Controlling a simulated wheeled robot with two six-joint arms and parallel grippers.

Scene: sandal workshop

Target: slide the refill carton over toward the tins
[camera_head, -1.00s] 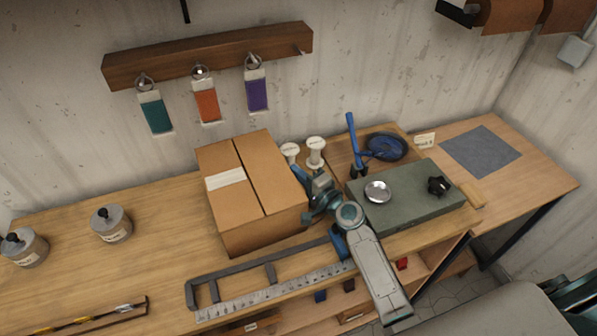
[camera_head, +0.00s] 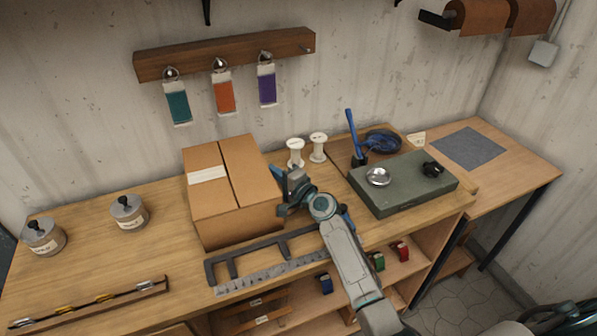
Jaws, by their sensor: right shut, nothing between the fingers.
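The refill carton (camera_head: 236,189) is a closed brown cardboard box with a white label on top, upright on the wooden bench. Two grey tins with black knobs stand to its left, a nearer-to-carton tin (camera_head: 129,212) and a farther tin (camera_head: 43,237). A short stretch of bare bench separates the carton from the closer tin. My right gripper (camera_head: 283,190) is shut and empty at the carton's right side, appearing to be against it; the exact contact is hard to see. My left gripper is not in view.
Two white spools (camera_head: 296,153) stand behind my right gripper. A grey-green slab (camera_head: 402,184) with a metal dish lies to the right. A metal frame with a ruler (camera_head: 270,273) lies along the front edge. A rack of small items (camera_head: 88,304) lies front left.

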